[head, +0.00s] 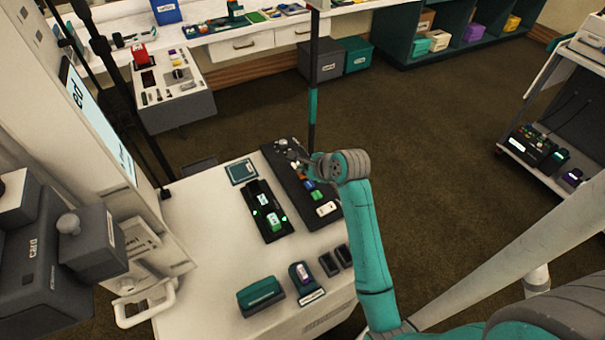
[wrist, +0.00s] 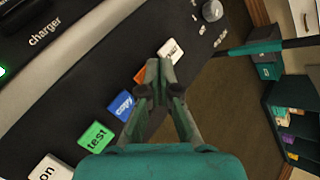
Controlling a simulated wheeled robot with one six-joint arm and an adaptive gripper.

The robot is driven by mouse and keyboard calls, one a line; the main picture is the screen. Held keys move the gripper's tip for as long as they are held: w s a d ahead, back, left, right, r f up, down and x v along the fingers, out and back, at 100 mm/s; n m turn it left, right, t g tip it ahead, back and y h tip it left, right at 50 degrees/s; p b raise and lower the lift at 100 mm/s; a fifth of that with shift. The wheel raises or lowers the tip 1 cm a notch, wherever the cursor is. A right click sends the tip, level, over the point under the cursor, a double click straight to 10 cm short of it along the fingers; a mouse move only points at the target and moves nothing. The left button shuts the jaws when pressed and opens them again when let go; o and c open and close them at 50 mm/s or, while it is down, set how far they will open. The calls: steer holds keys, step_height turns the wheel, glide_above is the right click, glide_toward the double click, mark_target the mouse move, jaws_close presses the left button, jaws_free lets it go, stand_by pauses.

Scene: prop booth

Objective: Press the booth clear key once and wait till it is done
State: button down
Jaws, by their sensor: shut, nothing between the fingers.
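A dark key panel (head: 281,163) lies along the right side of the white counter. In the wrist view it carries a white key (wrist: 171,51) with partly hidden lettering that seems to end in "ear", an orange key (wrist: 140,75) partly behind a finger, a blue "copy" key (wrist: 122,106), a green "test" key (wrist: 96,136) and a white "on" key (wrist: 50,168). My gripper (wrist: 160,68) is shut and empty. Its fingertips are at the near edge of the upper white key; I cannot tell whether they touch it. My gripper (head: 303,161) also shows over the panel in the head view.
A charger tray (head: 264,212) with green lights sits left of the panel. A knob (wrist: 212,10) stands beyond the white key. A teal-and-black post (head: 313,105) rises behind the panel. A green box (head: 260,296) stands at the counter's front. Open carpet lies to the right.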

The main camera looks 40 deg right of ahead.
mark_target(304, 176)
steer(key=shift+f, duration=0.4)
stand_by(0.4)
stand_by(0.4)
steer(key=shift+r, duration=0.8)
steer(key=shift+r, duration=2.55)
